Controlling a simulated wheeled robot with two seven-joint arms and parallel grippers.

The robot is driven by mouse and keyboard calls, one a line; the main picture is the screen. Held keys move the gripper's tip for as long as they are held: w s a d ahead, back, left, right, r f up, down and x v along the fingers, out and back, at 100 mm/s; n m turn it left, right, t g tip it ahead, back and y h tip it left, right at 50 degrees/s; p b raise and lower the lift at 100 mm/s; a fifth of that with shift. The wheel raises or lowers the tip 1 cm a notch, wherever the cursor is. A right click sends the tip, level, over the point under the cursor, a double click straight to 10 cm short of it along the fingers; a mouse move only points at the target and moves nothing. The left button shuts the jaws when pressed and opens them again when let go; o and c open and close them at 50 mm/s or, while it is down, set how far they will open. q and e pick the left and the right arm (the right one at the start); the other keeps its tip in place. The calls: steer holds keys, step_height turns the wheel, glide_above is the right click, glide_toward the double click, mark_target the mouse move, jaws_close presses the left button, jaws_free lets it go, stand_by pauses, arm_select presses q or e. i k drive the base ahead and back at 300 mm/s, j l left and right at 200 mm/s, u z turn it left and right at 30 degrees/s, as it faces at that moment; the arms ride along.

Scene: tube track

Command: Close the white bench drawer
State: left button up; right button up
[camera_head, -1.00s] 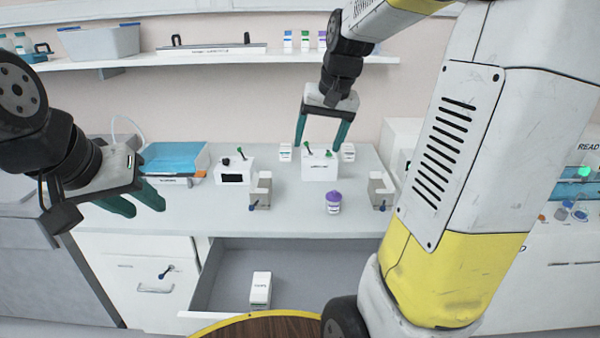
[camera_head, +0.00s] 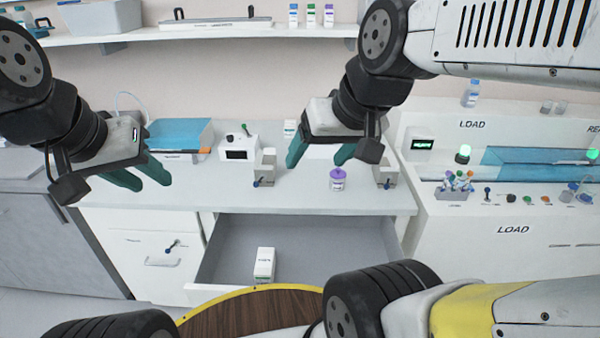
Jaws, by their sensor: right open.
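The white bench drawer (camera_head: 225,262) is pulled out below the bench top, and its grey inside shows. A small white box with a green stripe (camera_head: 264,264) stands in it. The drawer's front edge is partly hidden behind my round wooden-topped base. My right gripper (camera_head: 318,160) is open and empty above the bench top, fingers pointing down, behind and above the drawer. My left gripper (camera_head: 148,180) is at the left, above the bench's left part, with its green fingers apart and nothing between them.
A purple-capped jar (camera_head: 337,180) and two grey holders (camera_head: 265,168) stand on the bench. A closed cabinet door with a handle (camera_head: 160,262) is left of the drawer. A blue-lidded device (camera_head: 180,137) is at the back left. A LOAD station (camera_head: 470,210) stands at the right.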

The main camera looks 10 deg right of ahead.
mark_target(310, 249)
steer(key=k+l, duration=0.5)
steer(key=l+u, duration=0.35)
steer(key=k+l+u, duration=0.3)
steer(key=l, duration=0.15)
steer(key=i, duration=0.1)
